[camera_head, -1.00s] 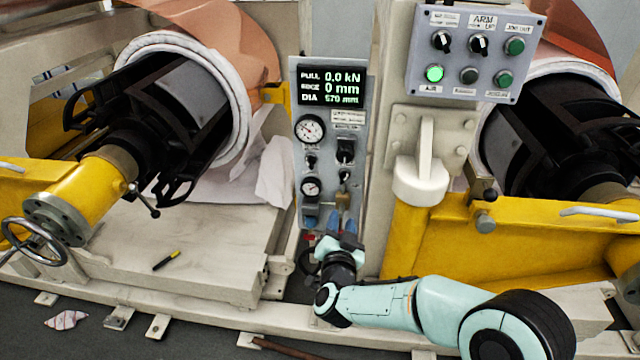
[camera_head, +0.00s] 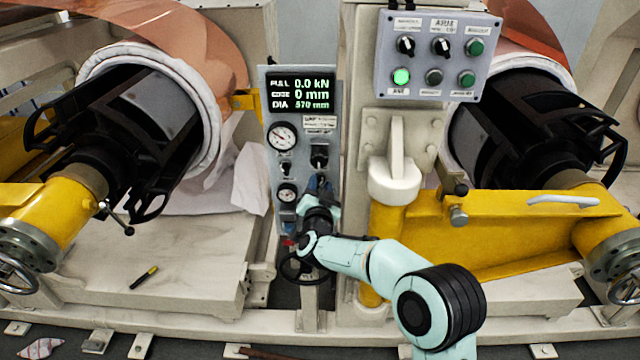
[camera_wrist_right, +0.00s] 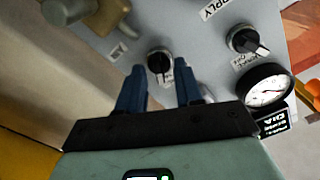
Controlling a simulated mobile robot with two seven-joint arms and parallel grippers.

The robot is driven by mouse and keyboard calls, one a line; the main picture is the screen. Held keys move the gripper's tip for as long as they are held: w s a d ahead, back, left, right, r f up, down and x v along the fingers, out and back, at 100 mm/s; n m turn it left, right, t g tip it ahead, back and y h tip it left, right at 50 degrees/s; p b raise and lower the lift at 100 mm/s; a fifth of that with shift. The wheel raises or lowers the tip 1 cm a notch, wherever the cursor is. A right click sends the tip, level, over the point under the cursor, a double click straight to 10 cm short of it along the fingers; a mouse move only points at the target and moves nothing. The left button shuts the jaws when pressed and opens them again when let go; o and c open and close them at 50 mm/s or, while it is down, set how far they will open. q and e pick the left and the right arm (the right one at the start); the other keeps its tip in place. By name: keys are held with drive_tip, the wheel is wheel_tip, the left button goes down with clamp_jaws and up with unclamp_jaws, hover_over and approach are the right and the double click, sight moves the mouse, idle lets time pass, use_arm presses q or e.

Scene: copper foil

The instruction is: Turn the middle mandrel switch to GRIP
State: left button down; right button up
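The narrow grey control panel (camera_head: 297,140) stands in the middle of the head view. A black rotary switch (camera_head: 319,155) shows on its right side, just above my right gripper (camera_head: 320,185). In the right wrist view a black knob (camera_wrist_right: 160,62) with a pale pointer line lies ahead, in the gap between the two blue fingertips (camera_wrist_right: 160,85). The fingers are apart with nothing between them but the view of the panel. Whether they reach around the knob or stop short is not clear. Switch labels are too small to read. My left gripper is out of view.
A second knob (camera_wrist_right: 247,40) and a round gauge (camera_wrist_right: 267,90) sit right of the fingers in the wrist view. A brass fitting (camera_wrist_right: 108,15) is at upper left. A button box (camera_head: 437,58) with a lit green lamp hangs right of the panel, above a yellow arm (camera_head: 500,235).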

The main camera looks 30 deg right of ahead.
drive_tip(key=shift+w+d, duration=0.25)
drive_tip(key=shift+w, duration=0.15)
clamp_jaws()
